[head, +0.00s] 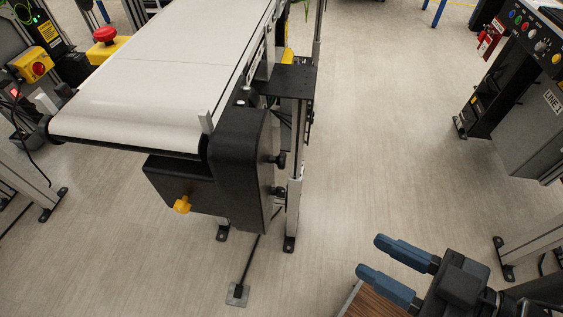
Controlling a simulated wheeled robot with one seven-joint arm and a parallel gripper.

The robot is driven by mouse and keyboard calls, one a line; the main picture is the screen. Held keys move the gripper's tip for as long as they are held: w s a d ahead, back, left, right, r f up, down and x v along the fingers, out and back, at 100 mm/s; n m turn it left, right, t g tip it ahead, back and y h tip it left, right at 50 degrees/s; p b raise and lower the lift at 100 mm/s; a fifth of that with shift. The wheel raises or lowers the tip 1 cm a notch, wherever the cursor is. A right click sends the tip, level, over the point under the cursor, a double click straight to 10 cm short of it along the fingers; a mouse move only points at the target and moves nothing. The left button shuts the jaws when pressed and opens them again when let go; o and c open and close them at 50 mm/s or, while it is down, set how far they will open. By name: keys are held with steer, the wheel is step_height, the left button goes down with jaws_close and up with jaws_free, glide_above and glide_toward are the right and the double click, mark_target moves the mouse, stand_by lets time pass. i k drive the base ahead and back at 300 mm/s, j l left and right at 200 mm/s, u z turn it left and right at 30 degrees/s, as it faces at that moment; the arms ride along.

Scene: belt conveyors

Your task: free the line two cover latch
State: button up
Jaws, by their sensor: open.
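A belt conveyor (150,90) with a white belt stands left of centre. A black housing (238,165) covers its near right corner, and a dark box (172,180) hangs under its end. A yellow knob (182,204) sticks out of the box's front. Two black knobs, an upper one (280,160) and a lower one (280,192), stick out of the housing's right side. I cannot tell which part is the cover latch, and I see no line two label. My gripper (371,256) is open and empty at the lower right, apart from the conveyor.
A cabinet labelled LINE 1 (552,102) with a button panel stands at the right. A red emergency button (105,35) on a yellow box is beyond the belt's left side. A cable runs to a floor plate (238,294). The floor between conveyor and cabinet is clear.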

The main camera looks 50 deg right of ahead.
mark_target(280, 192)
steer(key=k+l, duration=0.1)
steer(key=k, duration=0.55)
steer(key=k+l, duration=0.1)
steer(key=l, duration=0.25)
steer(key=k+l+z, duration=0.1)
steer(key=l, duration=0.2)
steer(key=k+l, duration=0.15)
steer(key=l, duration=0.2)
